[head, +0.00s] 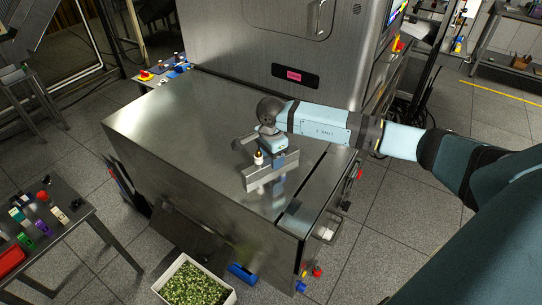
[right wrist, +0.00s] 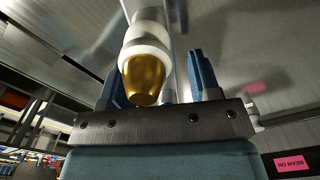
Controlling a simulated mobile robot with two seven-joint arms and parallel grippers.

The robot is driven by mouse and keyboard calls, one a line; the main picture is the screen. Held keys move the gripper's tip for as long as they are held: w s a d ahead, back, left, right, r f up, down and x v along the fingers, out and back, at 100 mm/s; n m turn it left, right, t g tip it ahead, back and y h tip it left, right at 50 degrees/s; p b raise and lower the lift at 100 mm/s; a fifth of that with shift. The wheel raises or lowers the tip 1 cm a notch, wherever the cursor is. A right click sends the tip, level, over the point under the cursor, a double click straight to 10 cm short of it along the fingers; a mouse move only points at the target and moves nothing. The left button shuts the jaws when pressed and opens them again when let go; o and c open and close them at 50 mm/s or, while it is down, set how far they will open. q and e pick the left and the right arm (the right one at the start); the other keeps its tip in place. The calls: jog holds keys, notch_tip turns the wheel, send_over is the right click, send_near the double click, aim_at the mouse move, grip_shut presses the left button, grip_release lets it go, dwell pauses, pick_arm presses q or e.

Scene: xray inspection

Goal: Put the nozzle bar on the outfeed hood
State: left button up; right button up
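The nozzle bar (head: 264,178) is a grey metal block at the outfeed hood's (head: 190,125) steel top, toward its near right part. A white nozzle stands up from the bar. In the right wrist view the nozzle (right wrist: 146,78) has a gold tip and white collar and points toward my palm. My right gripper (head: 281,160) is right at the bar. Its two blue fingers (right wrist: 158,85) stand apart, one on either side of the nozzle, with a gap at the right finger. I cannot tell whether the bar's underside touches the hood. My left gripper is not in view.
The tall machine cabinet (head: 262,45) rises behind the hood. Small coloured items and a red button (head: 145,76) sit at the hood's far left. A side table (head: 70,235) with parts is at lower left. A white crate of green pieces (head: 160,288) stands on the floor. The hood's left top is clear.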

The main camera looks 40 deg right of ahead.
jog(key=shift+r, duration=0.1)
jog(key=shift+r, duration=0.25)
notch_tip(320, 180, up, 12)
jog(key=b, duration=0.2)
jog(key=shift+f, duration=0.2)
jog(key=shift+a, duration=0.1)
